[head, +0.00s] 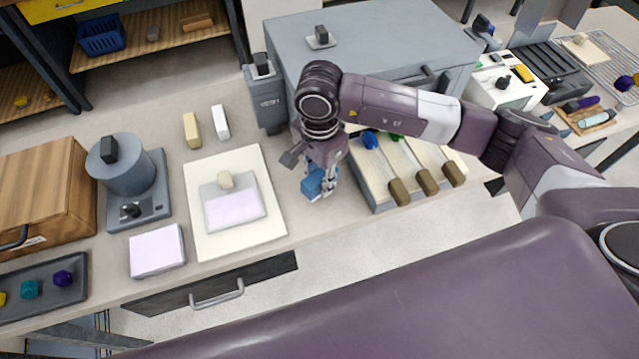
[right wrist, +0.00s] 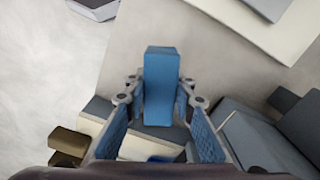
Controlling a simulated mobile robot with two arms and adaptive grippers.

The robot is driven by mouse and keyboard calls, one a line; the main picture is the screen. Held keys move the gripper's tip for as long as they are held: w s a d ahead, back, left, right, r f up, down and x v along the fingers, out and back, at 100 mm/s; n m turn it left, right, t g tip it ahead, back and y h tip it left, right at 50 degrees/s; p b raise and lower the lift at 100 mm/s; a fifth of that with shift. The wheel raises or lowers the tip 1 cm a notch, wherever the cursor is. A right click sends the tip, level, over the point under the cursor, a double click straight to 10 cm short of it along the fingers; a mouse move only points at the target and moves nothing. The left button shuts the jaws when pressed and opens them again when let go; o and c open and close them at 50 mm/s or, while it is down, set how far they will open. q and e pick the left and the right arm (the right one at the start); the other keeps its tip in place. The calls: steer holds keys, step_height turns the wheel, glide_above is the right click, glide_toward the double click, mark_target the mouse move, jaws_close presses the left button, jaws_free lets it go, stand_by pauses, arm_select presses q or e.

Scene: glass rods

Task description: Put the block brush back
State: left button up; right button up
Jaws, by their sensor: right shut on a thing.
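My right gripper (head: 318,188) is above the bench near its front edge, between the cream mat and the rod rack. In the right wrist view, the gripper (right wrist: 162,110) has its two fingers on either side of a blue block (right wrist: 161,75), which I take to be the block brush. It is shut on this block. In the head view, the blue block (head: 312,185) shows small at the fingertips, partly hidden by them. I cannot tell whether its underside touches the bench. My left gripper is not in view.
A rack (head: 377,192) of rods with brown ends stands right. A grey holder (head: 266,95) stands behind. Bare bench (head: 291,215) shows near the front edge.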

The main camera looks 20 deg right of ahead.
step_height(320, 180, down, 3)
steer(key=shift+s+r+p, duration=0.1)
steer(key=shift+r+p, duration=0.1)
steer(key=shift+p, duration=0.1)
steer(key=shift+f, duration=0.25)
steer(key=shift+f+b, duration=0.2)
steer(key=shift+b, duration=0.1)
steer(key=o, duration=1)
steer(key=shift+r, duration=0.1)
